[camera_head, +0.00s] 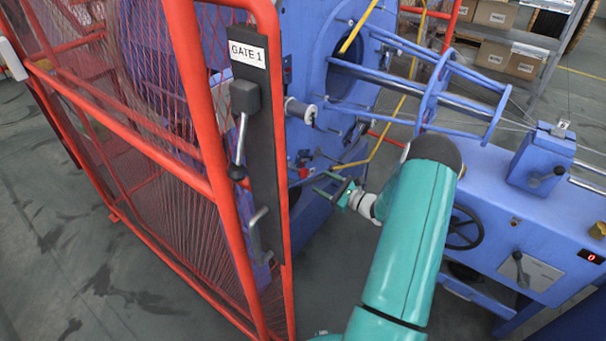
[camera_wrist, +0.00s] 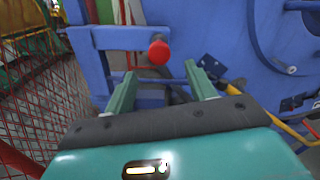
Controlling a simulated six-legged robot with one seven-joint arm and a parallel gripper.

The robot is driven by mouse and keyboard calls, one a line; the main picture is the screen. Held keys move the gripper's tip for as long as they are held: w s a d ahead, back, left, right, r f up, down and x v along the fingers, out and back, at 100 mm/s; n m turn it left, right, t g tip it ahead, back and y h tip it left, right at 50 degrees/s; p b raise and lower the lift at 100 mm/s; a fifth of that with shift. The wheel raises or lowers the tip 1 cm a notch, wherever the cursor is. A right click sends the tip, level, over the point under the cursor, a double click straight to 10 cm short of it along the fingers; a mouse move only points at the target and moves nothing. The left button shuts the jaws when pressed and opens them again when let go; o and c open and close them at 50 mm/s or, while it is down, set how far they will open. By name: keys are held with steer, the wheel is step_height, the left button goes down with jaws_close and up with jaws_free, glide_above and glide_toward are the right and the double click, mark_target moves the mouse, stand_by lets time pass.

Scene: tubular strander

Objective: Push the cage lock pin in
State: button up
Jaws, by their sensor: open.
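A round red knob (camera_wrist: 159,52), which looks like the end of the cage lock pin, stands out from a blue bracket (camera_wrist: 110,38) in the wrist view. A small red spot (camera_head: 303,172) in the head view, beside the gate post, may be the same knob. My gripper (camera_head: 324,182) is open and empty, its fingers pointing at the blue machine. In the wrist view my gripper's two green fingers (camera_wrist: 159,72) are spread to either side below the knob. They appear apart from it. How far the pin is in cannot be told.
The red mesh gate (camera_head: 160,165) with a black handle (camera_head: 240,140) and the sign GATE 1 stands close at left. The blue strander frame (camera_head: 340,75) is ahead. A blue cabinet (camera_head: 490,215) with a handwheel (camera_head: 462,229) is at right. Shelved boxes stand behind.

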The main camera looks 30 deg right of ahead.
steer(key=x, duration=0.8)
steer(key=shift+w+a, duration=0.15)
steer(key=shift+w, duration=0.05)
steer(key=shift+c, duration=0.4)
jaws_close()
steer(key=shift+x, duration=1.7)
steer(key=shift+r, duration=0.1)
steer(key=shift+o, duration=0.4)
jaws_free()
steer(key=shift+w, duration=0.15)
glide_toward(297, 169)
steer(key=s, duration=0.1)
steer(key=s+d, duration=0.1)
steer(key=s, duration=0.1)
steer(key=shift+d+f, duration=0.25)
steer(key=shift+f, duration=0.15)
